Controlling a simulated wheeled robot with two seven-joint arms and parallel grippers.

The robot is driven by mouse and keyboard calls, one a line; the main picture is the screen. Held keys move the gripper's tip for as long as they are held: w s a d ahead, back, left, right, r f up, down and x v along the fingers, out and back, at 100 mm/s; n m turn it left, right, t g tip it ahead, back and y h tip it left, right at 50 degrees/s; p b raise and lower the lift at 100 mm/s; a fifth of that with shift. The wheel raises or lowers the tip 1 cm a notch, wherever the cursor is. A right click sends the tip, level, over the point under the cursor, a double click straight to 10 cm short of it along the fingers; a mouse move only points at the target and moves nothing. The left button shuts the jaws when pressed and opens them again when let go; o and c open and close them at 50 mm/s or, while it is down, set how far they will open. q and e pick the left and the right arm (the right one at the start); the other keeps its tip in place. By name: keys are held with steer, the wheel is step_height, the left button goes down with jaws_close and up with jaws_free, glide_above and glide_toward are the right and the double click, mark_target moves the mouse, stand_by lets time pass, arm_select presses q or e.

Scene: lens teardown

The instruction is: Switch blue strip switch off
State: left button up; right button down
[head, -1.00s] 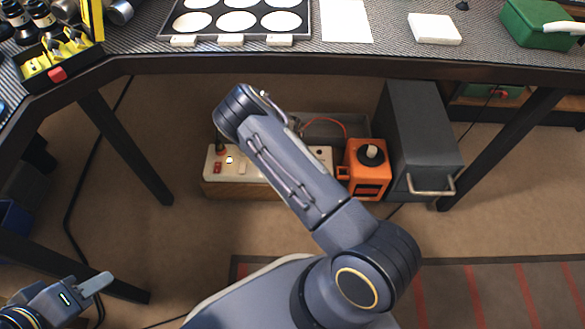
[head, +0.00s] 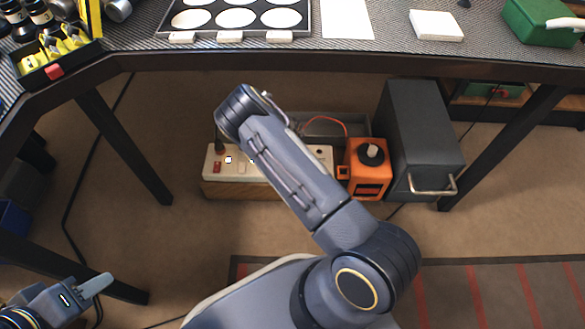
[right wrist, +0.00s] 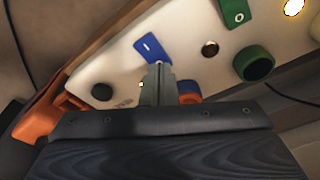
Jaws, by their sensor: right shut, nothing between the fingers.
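The white power strip (head: 215,185) with wooden sides lies on the floor under the bench. My right arm crosses its middle in the head view and hides the blue switch and the right gripper there. In the right wrist view the strip (right wrist: 112,63) is close up, with the blue switch (right wrist: 150,48) on it. My right gripper (right wrist: 160,68) is shut and empty, its tips at the switch's near edge; I cannot tell if they touch. My left gripper (head: 97,285) is at the lower left of the head view, far from the strip. Only one finger shows clearly.
A red switch (head: 216,167) is at the strip's left end. A green switch (right wrist: 235,12) and a dark green round part (right wrist: 253,63) are right of the blue one. An orange box (head: 368,183) and a grey cabinet (head: 425,135) stand right of the strip. The bench edge is above.

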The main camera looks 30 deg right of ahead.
steer(key=shift+f, duration=0.3)
steer(key=shift+r, duration=0.1)
steer(key=shift+r+p, duration=2.25)
steer(key=shift+r, duration=1.25)
